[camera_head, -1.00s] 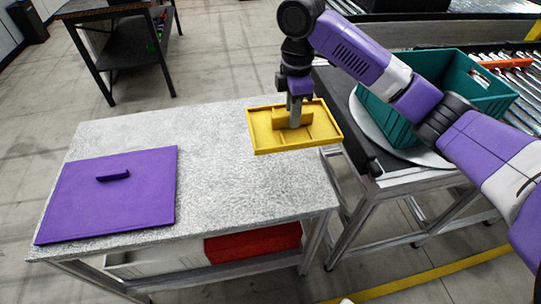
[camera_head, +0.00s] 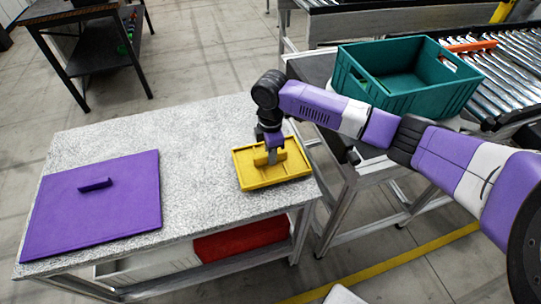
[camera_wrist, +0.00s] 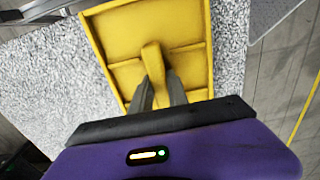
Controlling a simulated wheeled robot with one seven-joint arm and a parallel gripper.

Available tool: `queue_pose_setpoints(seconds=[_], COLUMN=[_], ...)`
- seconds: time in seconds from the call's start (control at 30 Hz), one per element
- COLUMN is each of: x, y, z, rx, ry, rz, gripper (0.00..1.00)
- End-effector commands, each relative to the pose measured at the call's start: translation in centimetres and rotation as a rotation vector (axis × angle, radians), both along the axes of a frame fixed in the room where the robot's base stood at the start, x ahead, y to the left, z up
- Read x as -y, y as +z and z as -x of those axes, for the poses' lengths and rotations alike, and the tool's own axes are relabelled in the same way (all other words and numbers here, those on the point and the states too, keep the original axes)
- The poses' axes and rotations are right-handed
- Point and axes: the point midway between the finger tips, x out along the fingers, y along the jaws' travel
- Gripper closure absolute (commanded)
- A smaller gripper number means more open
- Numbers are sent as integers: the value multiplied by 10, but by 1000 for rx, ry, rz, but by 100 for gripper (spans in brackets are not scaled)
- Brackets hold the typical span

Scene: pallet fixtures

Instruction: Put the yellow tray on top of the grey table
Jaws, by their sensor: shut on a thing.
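The yellow tray (camera_head: 288,176) is at the right end of the grey table (camera_head: 205,135), over its speckled top. My gripper (camera_head: 272,155) points down into the tray and is shut on its raised middle handle. In the wrist view, the two fingers of my gripper (camera_wrist: 160,92) close around the handle of the yellow tray (camera_wrist: 120,35), with the grey table (camera_wrist: 50,75) below. The tray looks level and very near or touching the tabletop; I cannot tell if there is a gap.
A purple lid-like panel (camera_head: 95,205) with a handle lies on the table's left part. A red bin (camera_head: 240,242) is on the shelf below. A teal crate (camera_head: 400,85) stands right, by a roller conveyor (camera_head: 500,85). The tabletop's middle is clear.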

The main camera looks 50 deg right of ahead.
Motion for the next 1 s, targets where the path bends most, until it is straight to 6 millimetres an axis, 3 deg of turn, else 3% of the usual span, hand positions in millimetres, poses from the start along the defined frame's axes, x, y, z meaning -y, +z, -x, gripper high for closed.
queue_pose_setpoints(seconds=[0.13,0.5,0.53,0.6,1.0], x=[0,0,0,0,0], y=[-12,-16,-15,-15,-11], z=[0,0,0,0,0], rx=[0,1,1,1,1], ry=[0,0,0,0,1], rz=[0,-1,-1,-1,1], gripper=[100,100,74,61,58])
